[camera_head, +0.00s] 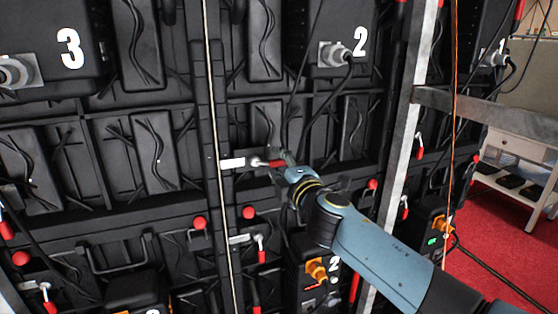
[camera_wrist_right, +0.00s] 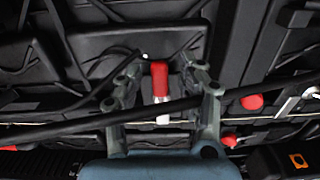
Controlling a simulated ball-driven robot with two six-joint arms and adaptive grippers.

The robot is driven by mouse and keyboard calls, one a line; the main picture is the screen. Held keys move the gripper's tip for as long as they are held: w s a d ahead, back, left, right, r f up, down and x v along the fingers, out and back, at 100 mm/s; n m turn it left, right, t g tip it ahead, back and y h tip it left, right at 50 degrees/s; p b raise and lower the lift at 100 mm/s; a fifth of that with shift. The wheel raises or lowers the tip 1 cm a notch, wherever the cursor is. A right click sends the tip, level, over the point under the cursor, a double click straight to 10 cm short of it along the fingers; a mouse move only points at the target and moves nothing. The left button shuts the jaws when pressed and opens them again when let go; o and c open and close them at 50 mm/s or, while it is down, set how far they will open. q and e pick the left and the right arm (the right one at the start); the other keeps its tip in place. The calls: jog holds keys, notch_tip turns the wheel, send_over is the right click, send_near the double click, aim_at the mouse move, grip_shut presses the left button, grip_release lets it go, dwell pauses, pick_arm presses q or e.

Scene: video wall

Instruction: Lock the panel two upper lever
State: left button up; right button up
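The panel two upper lever (camera_head: 273,163) has a red handle on a silver latch, beside a white plate on the dark frame, below and left of the white "2". The handle points right, towards my right gripper (camera_head: 284,162), whose fingers partly hide it. In the right wrist view the red handle (camera_wrist_right: 160,75) stands between the two spread fingers of the right gripper (camera_wrist_right: 165,68), with gaps on both sides. I cannot tell whether a fingertip touches it. My left gripper is not in view.
A black cable (camera_wrist_right: 90,122) crosses in front of the fingers in the wrist view. A lower lever (camera_head: 261,248) and red knobs (camera_head: 248,212) sit below. A metal post (camera_head: 408,120) stands right of panel two. A white shelf (camera_head: 520,165) stands on red carpet.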

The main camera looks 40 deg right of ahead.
jog(key=shift+w+d, duration=0.1)
jog(key=shift+w, duration=0.45)
grip_shut()
jog(key=shift+f, duration=0.1)
